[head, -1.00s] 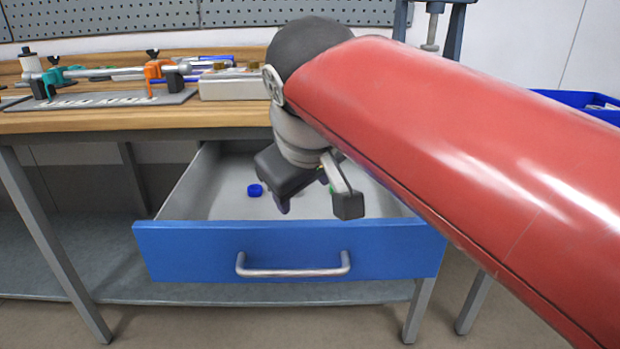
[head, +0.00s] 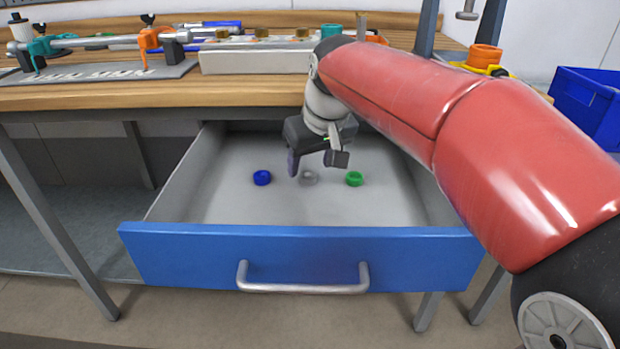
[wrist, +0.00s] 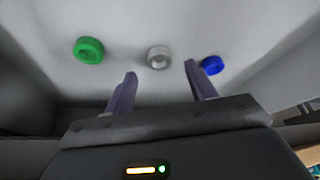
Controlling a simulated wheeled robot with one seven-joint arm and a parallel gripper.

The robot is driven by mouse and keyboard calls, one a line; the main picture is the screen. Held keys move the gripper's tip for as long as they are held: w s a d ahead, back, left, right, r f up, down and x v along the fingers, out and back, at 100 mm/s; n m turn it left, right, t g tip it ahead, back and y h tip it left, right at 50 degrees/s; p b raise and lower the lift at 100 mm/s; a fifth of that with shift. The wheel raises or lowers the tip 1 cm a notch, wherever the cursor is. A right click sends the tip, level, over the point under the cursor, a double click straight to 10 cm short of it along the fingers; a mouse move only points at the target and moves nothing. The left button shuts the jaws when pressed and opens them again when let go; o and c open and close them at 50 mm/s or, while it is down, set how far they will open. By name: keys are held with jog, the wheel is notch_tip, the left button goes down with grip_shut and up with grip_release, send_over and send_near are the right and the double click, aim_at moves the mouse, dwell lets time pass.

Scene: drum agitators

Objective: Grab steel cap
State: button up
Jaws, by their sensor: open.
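The steel cap (head: 308,177) is a small grey ring on the floor of the open drawer, between a blue cap (head: 262,177) and a green cap (head: 354,178). In the wrist view the steel cap (wrist: 159,57) lies ahead of the fingertips, near the middle of the gap between them. My gripper (head: 314,165) is over the drawer, just behind and above the steel cap in the head view. My gripper (wrist: 160,70) is open and empty, with its two fingers apart on either side of the cap's line.
The blue drawer (head: 300,258) is pulled out, and its walls surround the caps. The wooden bench top (head: 150,95) overhangs its back. A fixture (head: 100,50) and a grey block (head: 250,58) stand on the bench. A blue bin (head: 590,105) is at the right.

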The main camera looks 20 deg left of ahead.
aim_at(308, 178)
jog(key=shift+x, duration=1.45)
jog(key=c, duration=1.1)
jog(key=shift+r, duration=0.1)
